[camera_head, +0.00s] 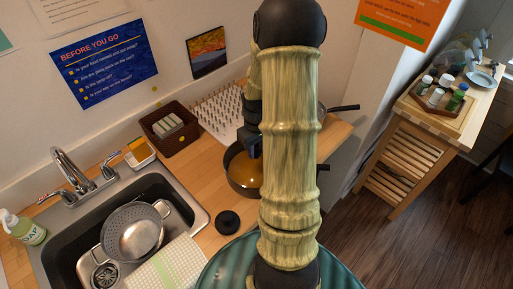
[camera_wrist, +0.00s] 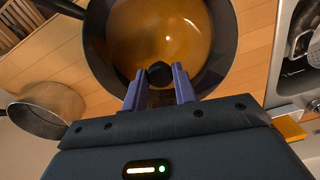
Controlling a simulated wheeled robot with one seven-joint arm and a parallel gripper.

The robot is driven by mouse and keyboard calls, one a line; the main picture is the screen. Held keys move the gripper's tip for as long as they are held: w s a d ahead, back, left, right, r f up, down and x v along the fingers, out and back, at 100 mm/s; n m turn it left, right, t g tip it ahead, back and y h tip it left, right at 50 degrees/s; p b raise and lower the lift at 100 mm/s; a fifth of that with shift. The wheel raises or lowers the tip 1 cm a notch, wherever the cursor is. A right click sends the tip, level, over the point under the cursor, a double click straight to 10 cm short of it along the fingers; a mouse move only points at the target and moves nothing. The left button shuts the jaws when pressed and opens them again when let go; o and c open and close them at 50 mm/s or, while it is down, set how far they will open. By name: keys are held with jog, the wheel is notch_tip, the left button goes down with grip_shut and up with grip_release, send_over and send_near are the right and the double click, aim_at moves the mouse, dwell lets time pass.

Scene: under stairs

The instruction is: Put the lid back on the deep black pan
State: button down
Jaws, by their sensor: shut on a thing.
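The deep black pan (camera_wrist: 97,45) stands on the wooden counter, and it also shows in the head view (camera_head: 232,183), partly behind my arm. A shiny amber round surface (camera_wrist: 185,25) shows within its dark rim. I cannot tell whether this is the lid or the pan's inside. My gripper (camera_wrist: 158,75) is shut on a small black knob (camera_wrist: 159,71), seen in front of the amber surface. The knob looks like a lid's, but the lid's edge is not clear. In the head view my gripper (camera_head: 252,150) is over the pan, mostly hidden by my arm.
A small black disc (camera_head: 228,222) lies on the counter between pan and sink. A metal colander (camera_head: 133,232) is in the sink (camera_head: 190,213). Another pan (camera_wrist: 50,105) stands beside the black pan. A white spiked rack (camera_head: 215,108) and dark basket (camera_head: 168,128) stand behind.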

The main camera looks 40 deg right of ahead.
aim_at(256, 151)
jog(key=c, duration=0.6)
grip_release()
jog(key=shift+o, duration=0.2)
jog(key=shift+r+p, duration=2.65)
jog(key=shift+r, duration=0.4)
